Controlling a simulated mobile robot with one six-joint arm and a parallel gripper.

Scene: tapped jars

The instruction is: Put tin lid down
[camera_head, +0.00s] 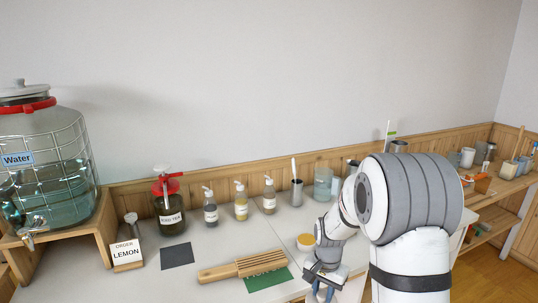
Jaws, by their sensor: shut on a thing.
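My gripper (322,294) is at the bottom edge of the picture, right of centre, pointing down over the white counter. Its fingers are partly cut off by the frame edge. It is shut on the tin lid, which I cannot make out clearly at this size. A small round yellow-topped tin (305,242) stands on the counter behind and left of my gripper, close to my arm. I cannot tell whether its yellow top is a cover or its contents.
A wooden brush-like board (243,267) lies by a green mat (268,278), left of my gripper. A dark mat (177,256), an iced tea jar (171,214), pump bottles (241,203), a metal cup (297,193) and a water dispenser (50,165) stand farther left and back.

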